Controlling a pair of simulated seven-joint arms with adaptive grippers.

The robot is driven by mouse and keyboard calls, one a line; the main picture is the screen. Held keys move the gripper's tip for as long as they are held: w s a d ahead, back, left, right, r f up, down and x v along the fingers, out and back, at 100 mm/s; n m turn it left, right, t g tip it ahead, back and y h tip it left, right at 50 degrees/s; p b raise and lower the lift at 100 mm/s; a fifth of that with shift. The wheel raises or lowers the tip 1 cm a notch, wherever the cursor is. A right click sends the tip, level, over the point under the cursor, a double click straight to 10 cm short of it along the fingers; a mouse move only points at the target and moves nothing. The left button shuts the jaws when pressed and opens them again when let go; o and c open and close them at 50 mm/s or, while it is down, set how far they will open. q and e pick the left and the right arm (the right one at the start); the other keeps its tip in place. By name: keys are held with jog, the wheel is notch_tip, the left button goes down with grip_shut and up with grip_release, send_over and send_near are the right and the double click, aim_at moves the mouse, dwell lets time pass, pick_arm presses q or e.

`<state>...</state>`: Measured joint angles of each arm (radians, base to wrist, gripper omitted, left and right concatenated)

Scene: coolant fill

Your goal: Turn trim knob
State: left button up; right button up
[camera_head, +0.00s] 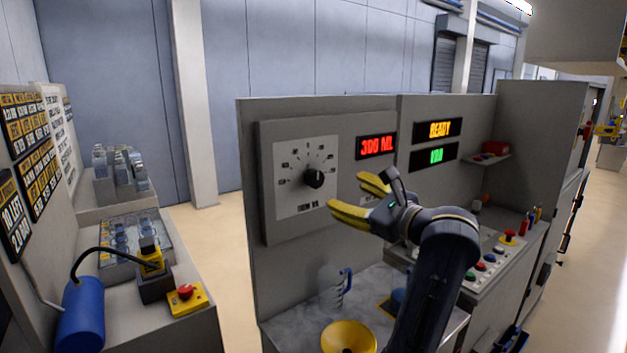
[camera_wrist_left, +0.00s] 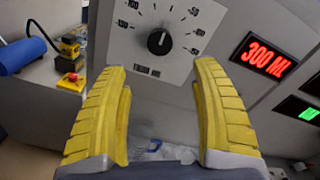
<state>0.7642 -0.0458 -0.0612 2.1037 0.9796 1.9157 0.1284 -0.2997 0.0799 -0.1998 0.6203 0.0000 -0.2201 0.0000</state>
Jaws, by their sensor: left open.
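The black trim knob (camera_head: 315,179) sits in the middle of a white dial plate (camera_head: 297,205) with a ring of tick marks, on the grey panel. It also shows in the left wrist view (camera_wrist_left: 160,42), top centre, with its white pointer line tilted. My left gripper (camera_head: 347,192) is open, its yellow fingers spread and pointing at the dial from the right. In the left wrist view the fingertips (camera_wrist_left: 160,68) lie either side of the knob and slightly below it, with nothing between them. The gripper looks apart from the knob. My right gripper is not in view.
A red display (camera_head: 377,146) beside the dial reads 300 ML; another (camera_head: 437,130) reads READY. Below are a clear jug (camera_head: 335,287) with a blue handle and a yellow funnel (camera_head: 348,338). A blue cylinder (camera_head: 82,315) and red stop button (camera_head: 186,291) stand at left.

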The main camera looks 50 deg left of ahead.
aim_at(317, 182)
pick_arm(q)
jog(key=a, duration=0.4)
jog(key=w+a, duration=0.1)
jog(key=a, duration=0.8)
jog(key=shift+w+a, duration=0.2)
jog(key=shift+a, duration=0.1)
jog(key=shift+c, duration=0.5)
jog(key=c, duration=1.2)
jog(key=shift+f+m, duration=0.1)
jog(key=shift+m, duration=0.6)
jog(key=m, duration=0.4)
jog(key=shift+f, duration=0.1)
jog(key=m, duration=0.6)
jog(key=shift+s+m, duration=0.1)
jog(key=shift+m, duration=0.2)
